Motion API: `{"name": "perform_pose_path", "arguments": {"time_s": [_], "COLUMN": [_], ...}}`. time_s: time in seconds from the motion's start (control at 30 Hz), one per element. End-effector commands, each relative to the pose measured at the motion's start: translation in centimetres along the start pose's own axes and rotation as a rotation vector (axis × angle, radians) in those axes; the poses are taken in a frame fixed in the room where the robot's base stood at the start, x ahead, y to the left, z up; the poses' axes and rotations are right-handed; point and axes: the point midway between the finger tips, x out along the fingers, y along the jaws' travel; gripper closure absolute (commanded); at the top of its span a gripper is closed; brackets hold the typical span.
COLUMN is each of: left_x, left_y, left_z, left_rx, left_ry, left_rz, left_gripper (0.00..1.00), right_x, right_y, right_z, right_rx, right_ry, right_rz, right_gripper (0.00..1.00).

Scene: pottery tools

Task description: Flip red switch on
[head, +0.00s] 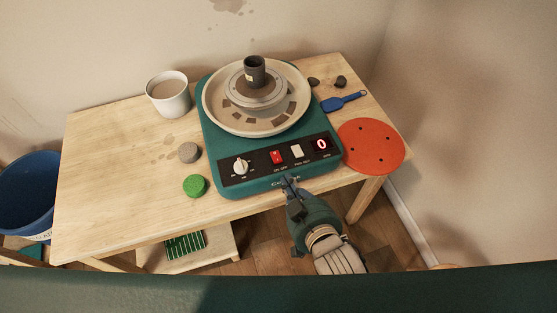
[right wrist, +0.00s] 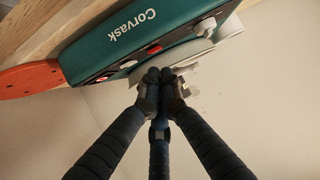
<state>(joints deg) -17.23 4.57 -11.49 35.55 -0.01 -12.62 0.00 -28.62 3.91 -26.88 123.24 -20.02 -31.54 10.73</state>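The red switch (head: 277,157) sits on the black front panel (head: 285,160) of a green pottery wheel (head: 220,120), between a white knob (head: 240,166) and a pale switch (head: 297,151). The display (head: 322,144) reads a red 0. My right gripper (head: 287,181) is at the wheel's front edge, just below the red switch in the head view, and appears apart from it. In the right wrist view its fingertips (right wrist: 160,76) are together with nothing between them. The red switch (right wrist: 153,50) shows beyond the fingertips there. My left gripper is not in view.
A small dark pot (head: 254,73) stands on the wheel head. A white cup (head: 168,96), a green round piece (head: 195,186), an orange disc (head: 371,146) and a blue tool (head: 343,101) lie around the wheel on the wooden table (head: 100,170). A blue bucket (head: 28,200) stands left.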

Motion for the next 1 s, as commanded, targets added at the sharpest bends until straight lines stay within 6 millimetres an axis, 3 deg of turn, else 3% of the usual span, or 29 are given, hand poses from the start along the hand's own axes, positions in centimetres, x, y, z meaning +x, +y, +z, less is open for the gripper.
{"name": "perform_pose_path", "arguments": {"time_s": [0.1,0.2,0.6,0.77,1.0], "left_x": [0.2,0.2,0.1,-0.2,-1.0], "left_y": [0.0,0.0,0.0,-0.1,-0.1], "left_z": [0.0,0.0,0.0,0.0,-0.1], "left_rx": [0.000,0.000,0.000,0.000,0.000], "left_ry": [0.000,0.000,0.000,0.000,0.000], "left_rz": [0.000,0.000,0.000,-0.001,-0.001], "left_gripper": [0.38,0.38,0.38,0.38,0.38], "right_x": [-1.3,-1.9,-1.7,0.0,5.0], "right_y": [0.2,0.2,0.3,0.3,0.4], "right_z": [-3.0,-4.2,-4.5,-4.7,-5.2], "right_rx": [0.015,0.019,0.020,0.019,0.019], "right_ry": [0.051,0.069,0.074,0.075,0.074], "right_rz": [0.006,0.009,0.009,0.010,0.010], "right_gripper": [1.00,1.00,1.00,1.00,1.00]}}
